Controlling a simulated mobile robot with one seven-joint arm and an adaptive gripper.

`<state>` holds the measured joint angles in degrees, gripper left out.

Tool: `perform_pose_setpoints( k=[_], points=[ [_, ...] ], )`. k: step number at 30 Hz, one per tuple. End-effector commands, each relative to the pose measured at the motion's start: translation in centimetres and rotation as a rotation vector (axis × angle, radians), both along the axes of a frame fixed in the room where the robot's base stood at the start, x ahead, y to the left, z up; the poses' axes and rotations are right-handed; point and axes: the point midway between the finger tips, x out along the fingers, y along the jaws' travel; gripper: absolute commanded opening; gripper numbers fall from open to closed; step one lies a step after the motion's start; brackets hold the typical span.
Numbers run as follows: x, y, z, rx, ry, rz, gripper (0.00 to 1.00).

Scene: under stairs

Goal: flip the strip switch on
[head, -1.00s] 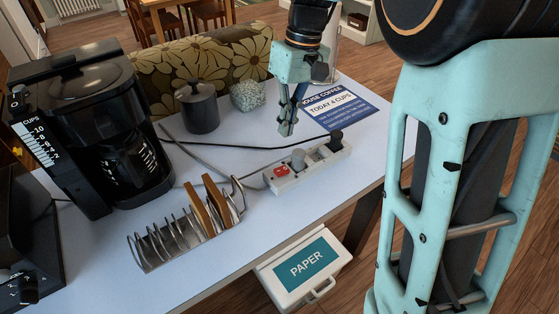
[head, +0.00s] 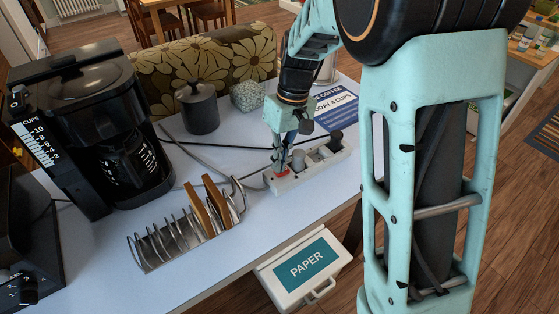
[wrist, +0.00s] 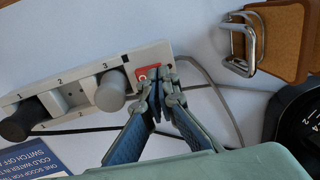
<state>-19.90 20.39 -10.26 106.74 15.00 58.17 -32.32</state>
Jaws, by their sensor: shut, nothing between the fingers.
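The power strip (head: 318,164) lies on the white table, with a grey plug and a black plug in its sockets. Its red switch (head: 283,172) is at the left end in the head view. In the wrist view the red switch (wrist: 147,76) is at the strip's right end, partly hidden by my fingertips. My gripper (head: 279,166) is shut and empty, pointing down with its tips at the switch; the tips also show in the wrist view (wrist: 159,88). I cannot tell whether they press on it or which way the rocker is tilted.
A toast rack (head: 170,240) with two brown slices stands in front left of the strip. A PAPER bin (head: 303,266) is below the table edge.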

Motion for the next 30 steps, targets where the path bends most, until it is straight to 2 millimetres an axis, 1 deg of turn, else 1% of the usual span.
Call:
perform_pose_setpoints(
  k=[4,8,15,30],
  points=[
    [-0.2,0.2,-0.3,-0.026,-0.013,0.004,0.00],
    [-0.4,0.6,-0.8,-0.088,-0.056,0.007,0.00],
    [-0.3,0.4,-0.8,-0.091,-0.058,0.000,0.00],
    [0.6,-1.0,-0.6,-0.091,-0.056,-0.001,0.00]
  ],
)
